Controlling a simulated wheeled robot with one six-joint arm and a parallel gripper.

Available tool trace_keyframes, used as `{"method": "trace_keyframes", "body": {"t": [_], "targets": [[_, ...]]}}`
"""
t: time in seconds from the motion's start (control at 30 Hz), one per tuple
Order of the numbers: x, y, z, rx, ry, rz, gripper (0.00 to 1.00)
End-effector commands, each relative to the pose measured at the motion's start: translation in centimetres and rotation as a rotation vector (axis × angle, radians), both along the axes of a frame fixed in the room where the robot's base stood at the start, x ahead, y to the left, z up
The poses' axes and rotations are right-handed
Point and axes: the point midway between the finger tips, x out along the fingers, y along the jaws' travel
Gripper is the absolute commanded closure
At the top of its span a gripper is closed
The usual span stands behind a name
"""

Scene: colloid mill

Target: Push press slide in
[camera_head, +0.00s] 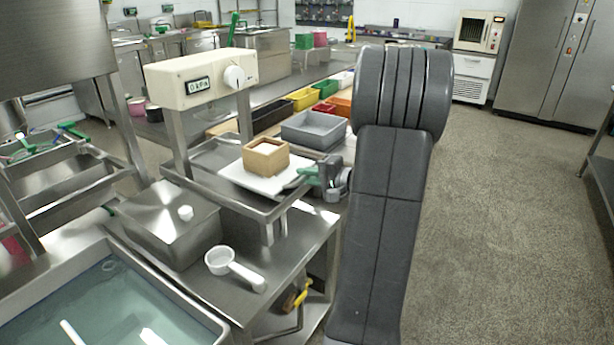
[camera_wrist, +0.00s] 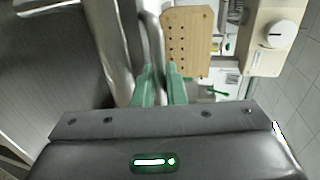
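The press has a cream head (camera_head: 201,78) with a small display and a white knob, carried on steel posts. Its head also shows at the upper right of the wrist view (camera_wrist: 272,38). A white slide plate (camera_head: 262,181) lies on the press's steel tray and sticks out to the right. A wooden box mould (camera_head: 265,158) with a white filling stands on the plate; its holed side shows in the wrist view (camera_wrist: 188,42). My gripper (camera_head: 296,179) is at the plate's right edge. Its green fingers (camera_wrist: 161,72) are close together with a narrow gap; whether they hold anything is unclear.
A grey bin (camera_head: 312,131) and coloured bins (camera_head: 303,98) stand behind the press. A lidded steel container (camera_head: 170,222) and white scoop (camera_head: 235,268) are in front of it. A water-filled sink (camera_head: 110,305) is at lower left. Open floor lies to the right.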

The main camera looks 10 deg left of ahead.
Motion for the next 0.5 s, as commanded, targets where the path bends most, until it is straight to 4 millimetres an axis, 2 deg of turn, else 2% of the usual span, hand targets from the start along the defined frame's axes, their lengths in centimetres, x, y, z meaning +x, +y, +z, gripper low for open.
{"method": "trace_keyframes", "body": {"t": [0.17,0.4,0.5], "targets": [[0.2,0.6,-0.1,-0.001,0.000,0.001,1.00],[1.3,3.7,-0.2,0.001,-0.001,0.001,1.00],[1.4,3.9,0.0,0.000,0.001,0.000,1.00]]}}
